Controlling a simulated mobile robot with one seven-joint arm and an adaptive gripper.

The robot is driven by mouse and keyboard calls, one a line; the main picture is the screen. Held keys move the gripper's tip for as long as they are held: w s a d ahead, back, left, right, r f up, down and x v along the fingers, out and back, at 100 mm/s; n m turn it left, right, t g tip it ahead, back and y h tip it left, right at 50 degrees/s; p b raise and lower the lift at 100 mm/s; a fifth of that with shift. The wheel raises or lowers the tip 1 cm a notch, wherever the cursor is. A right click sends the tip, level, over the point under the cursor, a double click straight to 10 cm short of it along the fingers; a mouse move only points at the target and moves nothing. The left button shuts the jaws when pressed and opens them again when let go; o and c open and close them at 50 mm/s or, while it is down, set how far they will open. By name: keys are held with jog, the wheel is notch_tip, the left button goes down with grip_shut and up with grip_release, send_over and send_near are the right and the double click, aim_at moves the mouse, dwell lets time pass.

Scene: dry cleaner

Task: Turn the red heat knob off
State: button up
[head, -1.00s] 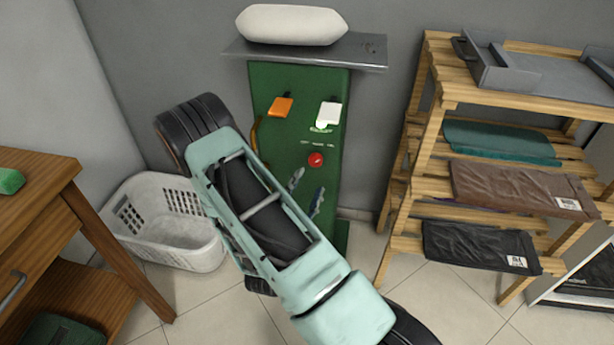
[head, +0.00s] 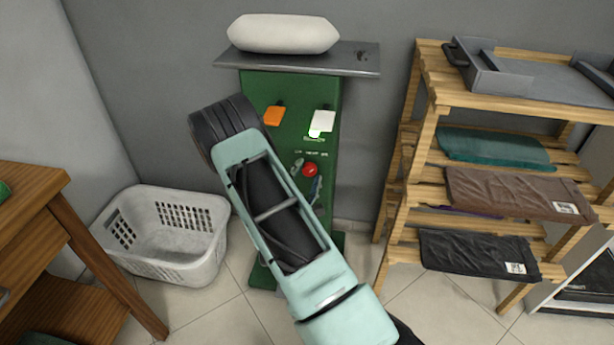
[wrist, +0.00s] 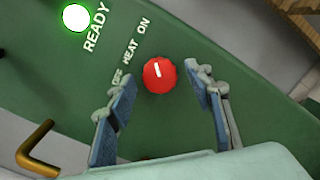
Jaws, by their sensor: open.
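The red heat knob (head: 310,169) is on the front of a green panel (head: 325,130). In the wrist view the red knob (wrist: 159,80) has a white mark toward the picture's top, nearer the ON end of the OFF HEAT ON lettering (wrist: 131,52) than the OFF end. My gripper (head: 306,178) is in front of the panel, just below the knob in the head view. In the wrist view my gripper (wrist: 162,88) is open, with one blue-padded finger on each side of the knob and visible gaps between. I see no contact.
A lit green READY lamp (wrist: 76,17) and a brass handle (wrist: 36,150) are on the panel. A laundry basket (head: 165,268) stands left, a wooden rack (head: 405,150) right.

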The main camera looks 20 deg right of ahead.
jog(key=c, duration=1.2)
jog(key=shift+o, duration=0.2)
jog(key=shift+n, duration=0.3)
jog(key=n+p, duration=0.1)
jog(key=n, duration=0.2)
jog(key=shift+n, duration=0.3)
jog(key=n+p, duration=0.2)
jog(key=n, duration=0.2)
jog(key=shift+n+t, duration=0.3)
jog(key=shift+n, duration=0.1)
jog(key=n+p, duration=0.3)
jog(key=n, duration=0.1)
jog(key=shift+s+n, duration=0.1)
jog(key=shift+n, duration=0.3)
jog(key=shift+d+f+n+t+p, duration=0.15)
jog(key=shift+n+p, duration=0.35)
jog(key=shift+n, duration=0.7)
jog(key=shift+r+n+t+p, duration=0.1)
jog(key=shift+n+t+p, duration=0.3)
jog(key=shift+n, duration=0.8)
jog(key=shift+f, duration=0.1)
